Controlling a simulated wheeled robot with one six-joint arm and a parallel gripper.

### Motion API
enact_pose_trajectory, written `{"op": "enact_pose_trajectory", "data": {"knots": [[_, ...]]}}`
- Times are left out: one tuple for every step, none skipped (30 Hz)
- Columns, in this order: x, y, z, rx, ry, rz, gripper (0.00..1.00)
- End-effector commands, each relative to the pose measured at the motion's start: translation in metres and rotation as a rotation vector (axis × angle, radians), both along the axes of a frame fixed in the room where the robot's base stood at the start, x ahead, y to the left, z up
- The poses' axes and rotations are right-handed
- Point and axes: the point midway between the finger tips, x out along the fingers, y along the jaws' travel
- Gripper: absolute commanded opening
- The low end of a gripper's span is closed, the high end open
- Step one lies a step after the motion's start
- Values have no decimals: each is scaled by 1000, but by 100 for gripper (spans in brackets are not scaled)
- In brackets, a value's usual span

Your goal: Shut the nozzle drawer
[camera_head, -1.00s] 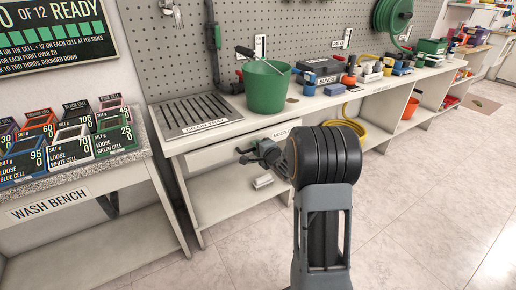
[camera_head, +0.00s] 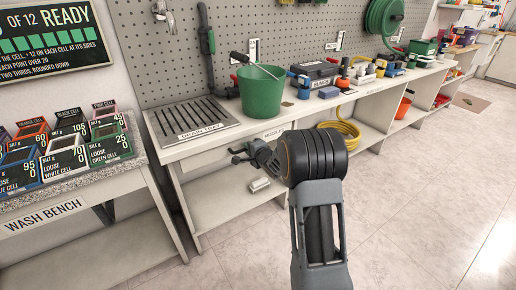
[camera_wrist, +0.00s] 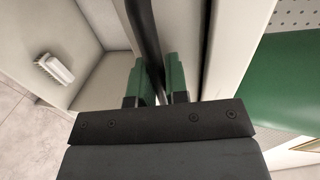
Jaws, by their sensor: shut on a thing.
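The nozzle drawer sits under the counter front, by the NOZZLES label (camera_head: 272,133). Its front is mostly hidden behind my arm in the head view, so how far it stands out is hard to tell. My gripper (camera_head: 240,155) is just below the counter's front edge. In the wrist view, my gripper (camera_wrist: 158,85) has its green-padded fingers shut on a dark bar (camera_wrist: 146,35), which looks like the drawer handle. A pale panel (camera_wrist: 182,25) runs close beside the bar.
A small white brush (camera_head: 259,184) lies on the lower shelf. The wash bench (camera_head: 60,212) stands at the left. The floor to the right is clear.

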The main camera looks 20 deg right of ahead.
Motion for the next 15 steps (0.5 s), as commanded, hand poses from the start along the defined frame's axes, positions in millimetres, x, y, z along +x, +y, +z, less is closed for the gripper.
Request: {"op": "enact_pose_trajectory", "data": {"knots": [[0,-1,0,0,-1,-4,0],[0,-1,0,1,-2,-4,17],[0,-1,0,1,-2,-4,21],[0,-1,0,1,-2,-4,24],[0,-1,0,1,-2,-4,27],[0,-1,0,1,-2,-3,31],[0,-1,0,1,-2,-3,34],[0,-1,0,1,-2,-3,37],[0,-1,0,1,-2,-3,39],[0,-1,0,1,-1,-3,39],[0,-1,0,1,-1,-3,39],[0,-1,0,1,-1,-3,39],[0,-1,0,1,-1,-3,39],[0,-1,0,1,-1,-3,39],[-1,-1,0,1,-1,-3,39]]}}
